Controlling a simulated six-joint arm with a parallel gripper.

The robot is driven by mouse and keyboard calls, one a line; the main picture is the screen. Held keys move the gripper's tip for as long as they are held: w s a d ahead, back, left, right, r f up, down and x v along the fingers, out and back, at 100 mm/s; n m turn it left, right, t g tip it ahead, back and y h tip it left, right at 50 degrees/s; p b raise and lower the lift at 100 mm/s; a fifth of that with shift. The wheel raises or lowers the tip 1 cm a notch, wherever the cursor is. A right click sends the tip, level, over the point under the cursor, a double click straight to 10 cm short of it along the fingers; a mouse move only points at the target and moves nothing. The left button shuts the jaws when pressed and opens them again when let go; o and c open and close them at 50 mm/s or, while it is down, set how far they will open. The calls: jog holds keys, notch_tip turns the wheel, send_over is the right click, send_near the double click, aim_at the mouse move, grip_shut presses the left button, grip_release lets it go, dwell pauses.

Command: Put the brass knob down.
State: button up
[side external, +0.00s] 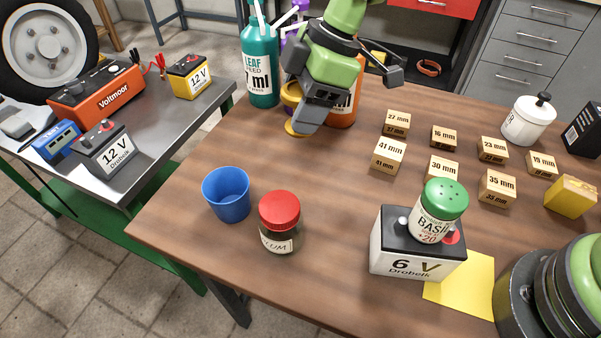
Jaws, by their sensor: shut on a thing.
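The brass knob (296,129) shows as a small golden disc at the lower end of my gripper (307,120). My gripper is shut on it, toward the back left of the wooden table. The fingers hide most of the knob. I cannot tell whether its underside touches the tabletop (330,185) or hangs just above it.
A teal bottle (261,70) and an orange bottle (346,105) stand close by my gripper. Several labelled wooden blocks (389,155) lie to the right. A blue cup (226,196), red-lidded jar (280,222) and 6 V battery (415,250) stand nearer. The table's centre is clear.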

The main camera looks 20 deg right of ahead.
notch_tip(320, 180, down, 12)
jog(key=shift+f, duration=0.1)
dwell(0.4)
jog(key=shift+f, duration=0.15)
jog(key=o, duration=1)
